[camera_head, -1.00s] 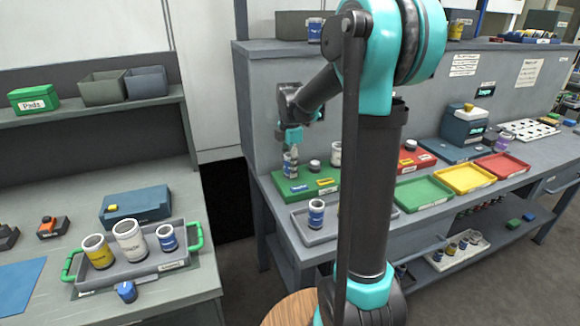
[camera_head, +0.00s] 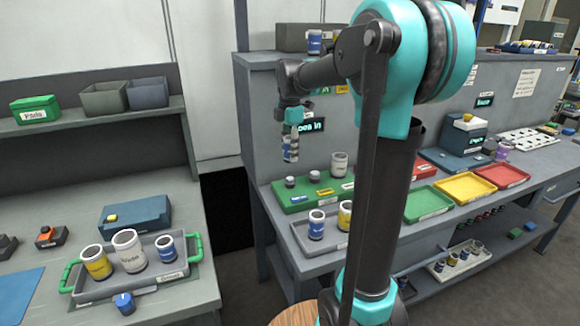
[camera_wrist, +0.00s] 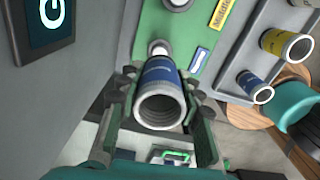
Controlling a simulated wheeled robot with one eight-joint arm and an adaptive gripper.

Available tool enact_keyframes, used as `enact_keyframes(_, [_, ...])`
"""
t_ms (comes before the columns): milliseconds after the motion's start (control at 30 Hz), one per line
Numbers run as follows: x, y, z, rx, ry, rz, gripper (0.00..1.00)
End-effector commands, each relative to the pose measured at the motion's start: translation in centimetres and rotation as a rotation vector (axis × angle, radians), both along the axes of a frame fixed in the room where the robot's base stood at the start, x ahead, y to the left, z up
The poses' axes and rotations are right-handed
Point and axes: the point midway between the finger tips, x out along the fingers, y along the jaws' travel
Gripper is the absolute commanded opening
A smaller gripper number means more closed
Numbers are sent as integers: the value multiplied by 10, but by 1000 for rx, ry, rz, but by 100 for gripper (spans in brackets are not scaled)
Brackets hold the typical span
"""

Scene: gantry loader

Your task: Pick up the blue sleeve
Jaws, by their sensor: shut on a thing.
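My gripper (camera_head: 291,142) is shut on a blue sleeve with pale ends (camera_head: 287,155). It holds the sleeve roughly upright in the air above the left end of the green board (camera_head: 285,202). In the wrist view the blue sleeve (camera_wrist: 160,73) sits between the two fingers (camera_wrist: 160,105), its open ribbed end facing the camera. Other blue sleeves stand in the grey tray (camera_head: 318,243) on the right bench and in the green-handled tray (camera_head: 150,279) on the left bench.
A yellow sleeve (camera_head: 344,215) stands in the grey tray. Green (camera_head: 428,204), yellow (camera_head: 465,187) and red (camera_head: 503,174) trays lie further right. A grey upright panel stands close behind my gripper.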

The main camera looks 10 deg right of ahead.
Motion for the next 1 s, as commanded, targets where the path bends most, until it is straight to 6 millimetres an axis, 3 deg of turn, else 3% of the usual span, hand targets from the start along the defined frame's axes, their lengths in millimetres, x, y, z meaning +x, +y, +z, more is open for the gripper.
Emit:
enact_keyframes(200, [-1,0,49,0,0,0,0])
enact_keyframes(400, [0,0,80,0,0,0,0])
enact_keyframes(633, [0,0,98,0,0,0,0])
enact_keyframes(1000, [0,0,101,0,0,0,0])
